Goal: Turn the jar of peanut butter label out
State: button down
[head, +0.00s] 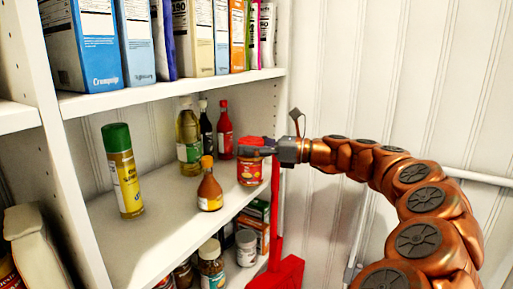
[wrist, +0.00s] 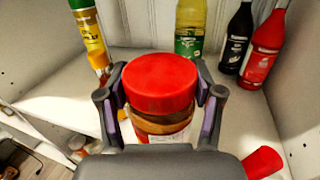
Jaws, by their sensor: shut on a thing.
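The jar of peanut butter, with a red lid and brown contents, stands upright at the right end of the middle shelf in the head view (head: 250,173). In the wrist view the jar (wrist: 160,88) sits between the two fingers, its lid facing the camera. My gripper (head: 257,150) reaches in from the right and is shut on the jar near its top; its fingers flank the jar in the wrist view (wrist: 160,103). Part of a red label faces the head camera. A pale printed patch shows low on the jar's near side in the wrist view; the lower body is hidden there.
On the middle shelf (head: 150,245), a sauce bottle with an orange cap (head: 209,187) stands left of the jar. An oil bottle (head: 188,140), a dark bottle (head: 206,130) and a red bottle (head: 225,132) stand behind. A red long-handled tool (head: 277,272) stands in front of the shelf's right end.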

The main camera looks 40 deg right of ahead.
jog(key=w+d+f, duration=0.1)
jog(key=w+f, duration=0.1)
jog(key=w, duration=0.4)
jog(key=shift+w, duration=0.35)
jog(key=shift+b, duration=0.9)
jog(key=shift+r+p, duration=0.1)
jog(key=shift+p, duration=0.2)
jog(key=shift+f+p, duration=0.4)
jog(key=shift+f, duration=0.15)
jog(key=shift+c, duration=0.5)
grip_release()
